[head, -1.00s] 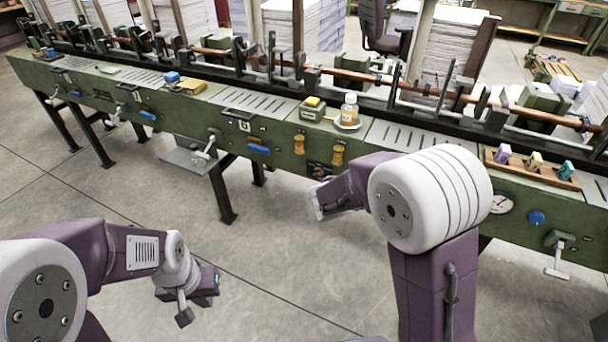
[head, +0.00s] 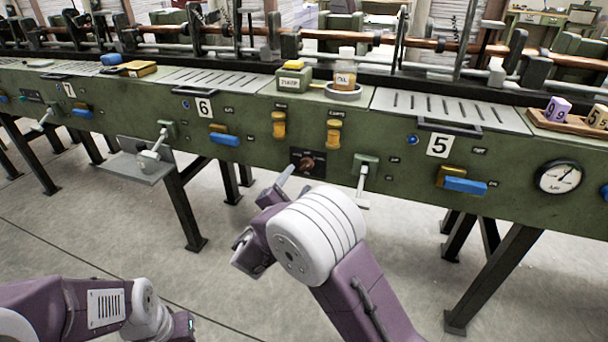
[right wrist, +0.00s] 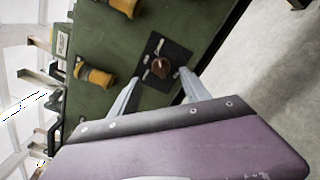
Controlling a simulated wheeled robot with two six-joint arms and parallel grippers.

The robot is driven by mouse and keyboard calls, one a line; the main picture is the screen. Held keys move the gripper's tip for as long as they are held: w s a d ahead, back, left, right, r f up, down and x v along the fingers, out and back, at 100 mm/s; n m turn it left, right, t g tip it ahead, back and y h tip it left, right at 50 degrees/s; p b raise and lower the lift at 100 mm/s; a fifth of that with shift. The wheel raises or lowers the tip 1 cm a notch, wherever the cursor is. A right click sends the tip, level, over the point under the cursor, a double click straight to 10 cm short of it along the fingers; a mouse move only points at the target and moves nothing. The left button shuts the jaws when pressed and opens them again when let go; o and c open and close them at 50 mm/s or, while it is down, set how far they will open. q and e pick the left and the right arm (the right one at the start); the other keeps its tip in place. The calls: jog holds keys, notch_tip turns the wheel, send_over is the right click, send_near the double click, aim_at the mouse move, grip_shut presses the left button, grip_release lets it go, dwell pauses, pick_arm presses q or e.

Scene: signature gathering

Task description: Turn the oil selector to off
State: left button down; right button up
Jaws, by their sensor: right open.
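A small brown rotary selector knob (head: 307,162) sits on a black plate low on the green machine front, below two yellow handles; its lettering is too small to read. The knob (right wrist: 162,67) also shows in the right wrist view, on its black plate. My right gripper (head: 293,180) is in front of the machine, just below the plate. In the right wrist view its two grey fingers (right wrist: 158,84) are spread, with the knob between and beyond their tips, apparently untouched. My left gripper (head: 188,326) is mostly cut off at the bottom edge.
Two yellow handles (head: 279,125) are above the knob, and a white lever (head: 363,180) is just right of it. A bottle labelled OIL (head: 345,68) stands in a ring on the ledge. A pale shelf (head: 140,168) juts out at left. The floor in front is clear.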

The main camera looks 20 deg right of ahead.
aim_at(306, 167)
jog(key=b+x, duration=0.1)
jog(key=x, duration=0.4)
jog(key=shift+w+d+f, duration=0.15)
jog(key=shift+f, duration=0.05)
jog(key=shift+w+d+r, duration=0.1)
jog(key=shift+w+d, duration=0.2)
jog(key=shift+w, duration=0.25)
grip_shut()
